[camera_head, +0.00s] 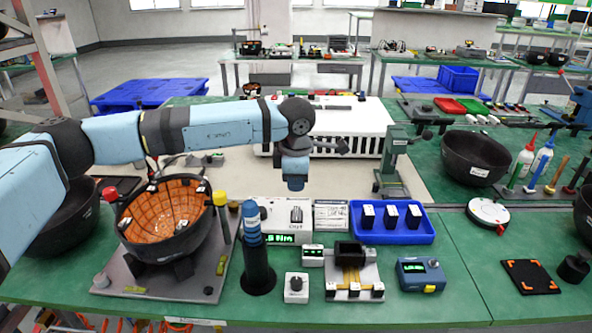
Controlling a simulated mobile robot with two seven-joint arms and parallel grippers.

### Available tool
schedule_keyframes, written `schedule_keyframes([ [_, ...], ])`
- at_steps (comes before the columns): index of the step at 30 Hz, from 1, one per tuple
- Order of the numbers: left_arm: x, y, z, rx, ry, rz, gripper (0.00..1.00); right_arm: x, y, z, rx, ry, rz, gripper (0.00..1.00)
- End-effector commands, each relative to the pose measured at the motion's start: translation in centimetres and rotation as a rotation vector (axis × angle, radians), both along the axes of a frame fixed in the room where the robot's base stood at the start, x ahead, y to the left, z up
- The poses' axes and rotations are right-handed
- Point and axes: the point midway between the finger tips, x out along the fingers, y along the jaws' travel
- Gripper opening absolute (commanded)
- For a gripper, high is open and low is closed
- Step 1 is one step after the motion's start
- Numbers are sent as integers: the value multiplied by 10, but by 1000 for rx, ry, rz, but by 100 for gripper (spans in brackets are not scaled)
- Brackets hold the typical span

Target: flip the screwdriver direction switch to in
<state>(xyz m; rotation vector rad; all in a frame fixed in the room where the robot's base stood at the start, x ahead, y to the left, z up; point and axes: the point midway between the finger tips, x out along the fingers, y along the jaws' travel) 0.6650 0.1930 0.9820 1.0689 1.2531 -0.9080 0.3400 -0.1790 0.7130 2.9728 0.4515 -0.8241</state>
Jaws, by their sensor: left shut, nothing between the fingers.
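The screwdriver (251,222) has a blue and black handle and stands upright in a black holder (258,270) at the front of the bench. Right behind it is a white controller box (272,211) with a green lit display (280,239). A small dark switch or knob (296,214) is on the box; its setting is too small to read. My left gripper (294,188) is at the lower end of my light-blue arm, above and slightly behind the box, apart from it. It is shut and empty; its fingertips are hard to make out. My right gripper is not in view.
A black bowl with an orange lining (165,208) stands on a grey plate at left. A small knob box (296,288), a fixture (354,278) and a blue meter (420,274) line the front. A blue tray (391,235) and green press (392,160) are at right.

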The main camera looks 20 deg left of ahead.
Motion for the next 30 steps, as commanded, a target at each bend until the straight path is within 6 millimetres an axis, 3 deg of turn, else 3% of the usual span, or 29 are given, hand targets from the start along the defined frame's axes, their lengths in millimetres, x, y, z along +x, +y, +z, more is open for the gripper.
schedule_keyframes([
  [3,2,1,-28,0,3,0,0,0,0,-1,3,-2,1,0],
  [10,7,2,-62,-1,2,0,0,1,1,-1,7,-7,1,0],
  [15,8,2,-72,-2,0,0,0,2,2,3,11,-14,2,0],
  [26,8,2,-74,-2,3,0,0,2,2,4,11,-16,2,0],
  [30,11,3,-80,-20,75,5,0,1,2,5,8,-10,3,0],
])
